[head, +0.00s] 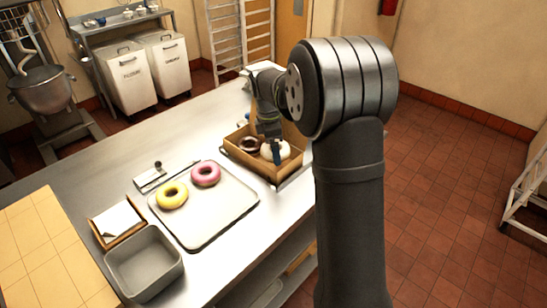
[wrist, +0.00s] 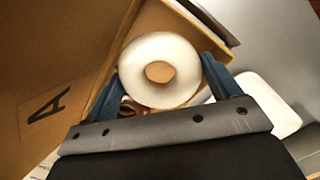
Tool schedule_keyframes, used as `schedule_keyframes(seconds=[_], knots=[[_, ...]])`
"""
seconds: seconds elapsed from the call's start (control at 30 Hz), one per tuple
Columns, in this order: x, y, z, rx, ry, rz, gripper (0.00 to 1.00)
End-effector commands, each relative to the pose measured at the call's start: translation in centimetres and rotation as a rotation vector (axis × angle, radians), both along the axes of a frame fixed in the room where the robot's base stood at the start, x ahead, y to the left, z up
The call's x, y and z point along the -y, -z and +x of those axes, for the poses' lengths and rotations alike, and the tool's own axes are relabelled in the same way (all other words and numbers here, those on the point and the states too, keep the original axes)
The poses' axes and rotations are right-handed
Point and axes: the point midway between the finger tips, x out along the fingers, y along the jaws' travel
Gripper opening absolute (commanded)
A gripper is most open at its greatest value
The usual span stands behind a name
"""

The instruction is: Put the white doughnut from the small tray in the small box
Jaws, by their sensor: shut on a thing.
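The white doughnut (wrist: 146,52) sits between the two blue fingers of my gripper (wrist: 160,72), which is shut on it in the wrist view. In the head view, the white doughnut (head: 267,152) shows at the right part of the open cardboard box (head: 262,171), with my gripper (head: 276,155) over it. I cannot tell whether the doughnut touches the box floor. A dark brown doughnut (head: 249,144) lies in the box to the left of the white one.
A large tray (head: 212,219) with a yellow doughnut (head: 172,195) and a pink doughnut (head: 206,174) lies on the steel table. A grey bin (head: 145,284) and a small holder with white paper (head: 117,221) stand at the left.

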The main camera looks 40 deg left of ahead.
Motion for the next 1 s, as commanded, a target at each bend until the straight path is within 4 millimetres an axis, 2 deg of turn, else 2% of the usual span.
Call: schedule_keyframes(seconds=[0.13, 0.27, 0.67, 0.7, 0.73, 1.0], knots=[[0.1, 2.6, -0.1, -0.003, 0.000, -0.003, 0.60], [0.0, 4.2, 0.0, -0.001, 0.000, -0.002, 0.60], [0.0, 4.7, 0.0, -0.001, 0.000, -0.001, 0.60], [0.0, 4.8, 0.0, -0.001, 0.000, -0.001, 0.84], [0.0, 4.8, 0.0, -0.001, 0.000, -0.001, 0.90], [0.0, 4.7, 0.0, 0.000, 0.000, 0.000, 0.92]])
